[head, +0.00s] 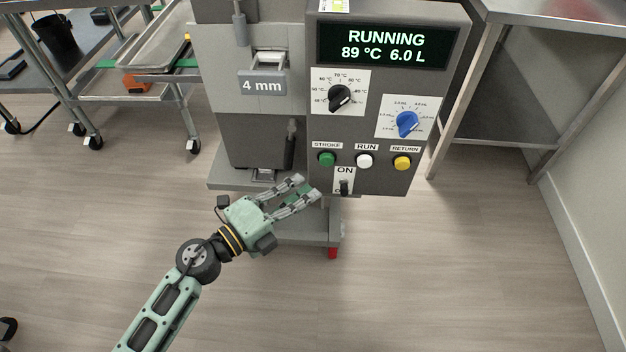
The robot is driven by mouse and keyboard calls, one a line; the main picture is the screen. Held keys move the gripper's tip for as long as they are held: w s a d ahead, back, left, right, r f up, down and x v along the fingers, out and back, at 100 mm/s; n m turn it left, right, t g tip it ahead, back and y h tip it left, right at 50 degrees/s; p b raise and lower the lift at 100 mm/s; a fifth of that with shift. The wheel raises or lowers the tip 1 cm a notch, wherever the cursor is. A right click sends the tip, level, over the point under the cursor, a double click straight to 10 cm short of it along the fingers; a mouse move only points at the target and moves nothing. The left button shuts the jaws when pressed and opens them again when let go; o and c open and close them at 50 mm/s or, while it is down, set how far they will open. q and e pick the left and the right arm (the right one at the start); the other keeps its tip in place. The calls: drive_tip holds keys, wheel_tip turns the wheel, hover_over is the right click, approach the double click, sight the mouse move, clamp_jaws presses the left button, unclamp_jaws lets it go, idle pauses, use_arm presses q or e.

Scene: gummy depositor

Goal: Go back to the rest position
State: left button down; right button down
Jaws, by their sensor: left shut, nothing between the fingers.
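My left gripper (307,186) reaches in from the lower left, in front of the depositor's lower part. It is shut and empty. Its fingertips are just left of the black power switch (344,188) under the ON label, with a small gap in the picture. My right gripper is not in view. The depositor's control panel (428,150) has a display (384,47) reading RUNNING, 89 °C, 6.0 L. Below are a black dial (340,97), a blue dial (407,123), and green STROKE (326,159), white RUN (364,160) and yellow RETURN (402,163) buttons.
A steel table (560,14) stands at the right, near a white wall (595,150). A wheeled rack with trays (160,45) stands at the upper left. The depositor's base (300,229) has a red foot (333,253). The wooden floor (450,270) in front is clear.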

use_arm(q)
drive_tip(key=shift+s+a, duration=0.3)
drive_tip(key=shift+s, duration=0.05)
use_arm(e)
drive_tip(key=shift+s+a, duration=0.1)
